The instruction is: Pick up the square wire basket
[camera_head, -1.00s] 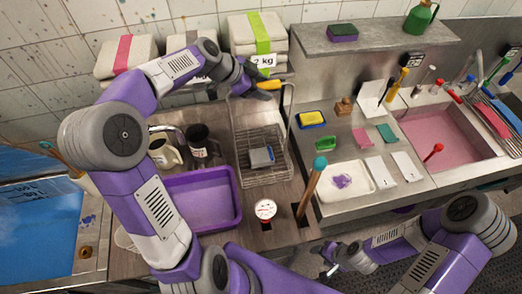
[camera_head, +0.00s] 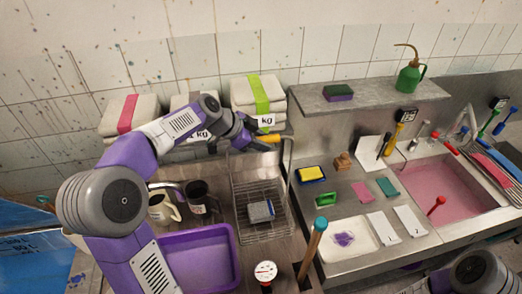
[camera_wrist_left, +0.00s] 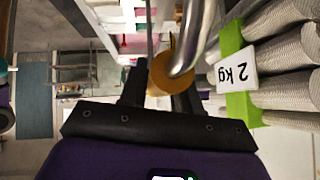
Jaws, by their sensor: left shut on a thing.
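The square wire basket (camera_head: 244,227) stands on the wooden counter, with a grey-blue block (camera_head: 261,211) in it. Its tall metal handle rises at the back and has a yellow grip (camera_head: 268,139) on top. My left gripper (camera_head: 254,140) is shut on this grip. In the left wrist view, the orange-yellow grip (camera_wrist_left: 172,74) sits between my dark fingers, with the bent metal handle (camera_wrist_left: 204,40) beyond it. I cannot tell whether the basket's base touches the counter. My right gripper is out of view.
A purple tray (camera_head: 232,264) and two mugs (camera_head: 197,196) stand left of the basket. A teal-topped wooden handle (camera_head: 313,240) rises close on its right. Stacked bags (camera_head: 258,92) sit behind. A white tray (camera_head: 362,243) lies further right.

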